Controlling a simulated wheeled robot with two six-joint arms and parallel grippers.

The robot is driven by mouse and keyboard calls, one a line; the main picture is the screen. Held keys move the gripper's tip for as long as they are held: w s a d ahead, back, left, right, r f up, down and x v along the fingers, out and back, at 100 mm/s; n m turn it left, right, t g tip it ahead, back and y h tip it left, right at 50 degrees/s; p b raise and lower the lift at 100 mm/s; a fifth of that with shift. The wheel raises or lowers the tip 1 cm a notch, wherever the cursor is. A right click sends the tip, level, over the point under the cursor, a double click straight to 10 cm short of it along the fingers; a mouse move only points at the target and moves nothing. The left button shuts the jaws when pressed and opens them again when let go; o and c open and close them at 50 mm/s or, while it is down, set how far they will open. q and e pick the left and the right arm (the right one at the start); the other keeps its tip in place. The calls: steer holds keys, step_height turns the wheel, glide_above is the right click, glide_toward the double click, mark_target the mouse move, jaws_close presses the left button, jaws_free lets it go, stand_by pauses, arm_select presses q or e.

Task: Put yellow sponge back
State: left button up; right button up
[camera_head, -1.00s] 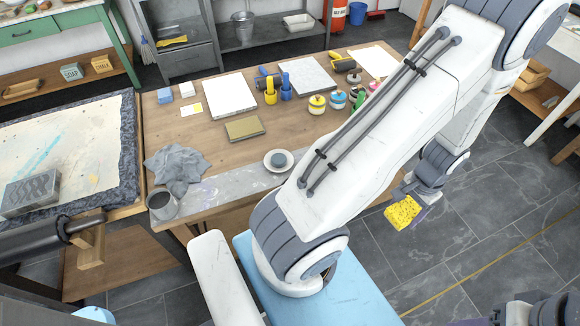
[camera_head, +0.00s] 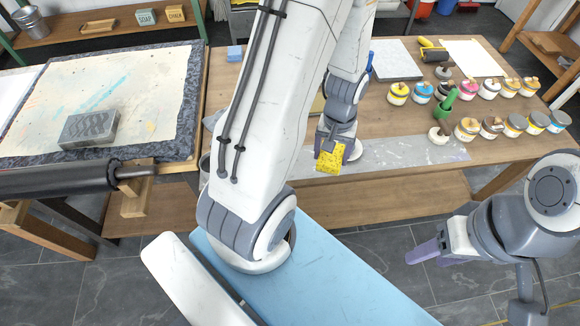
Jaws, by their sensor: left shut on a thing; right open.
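The yellow sponge (camera_head: 329,159) is speckled and block-shaped. My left gripper (camera_head: 330,146) is shut on it and holds it in front of the worktable (camera_head: 445,52), near the table's grey front strip. A pale saucer (camera_head: 355,151) shows partly behind the gripper. My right gripper (camera_head: 428,252) has purple fingers and is empty and open, low at the right, in front of the table and away from the sponge. My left arm hides much of the table's left part.
A blue block (camera_head: 235,53) sits at the back left.

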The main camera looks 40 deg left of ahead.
arm_select(q)
steer(key=s+a+f+n+b, duration=0.3)
steer(key=s+n+b, duration=0.1)
steer(key=n, duration=0.1)
steer(key=w+a+f, duration=0.2)
steer(key=a, duration=0.1)
steer(key=w+a+f+p, duration=0.1)
steer(key=a+f, duration=0.1)
steer(key=a, duration=0.1)
steer(key=w+a+f, duration=0.2)
steer(key=a, duration=0.1)
steer(key=shift+w+a+f, duration=0.2)
steer(key=shift+w+a, duration=0.1)
step_height(320, 180, down, 4)
steer(key=shift+r+p, duration=0.1)
steer(key=shift+p, duration=0.25)
arm_select(e)
step_height(320, 180, down, 4)
steer(key=shift+f, duration=0.1)
arm_select(q)
steer(key=shift+f, duration=0.2)
steer(key=shift+f, duration=0.15)
steer(key=o, duration=1.1)
arm_select(e)
steer(key=shift+f, duration=0.1)
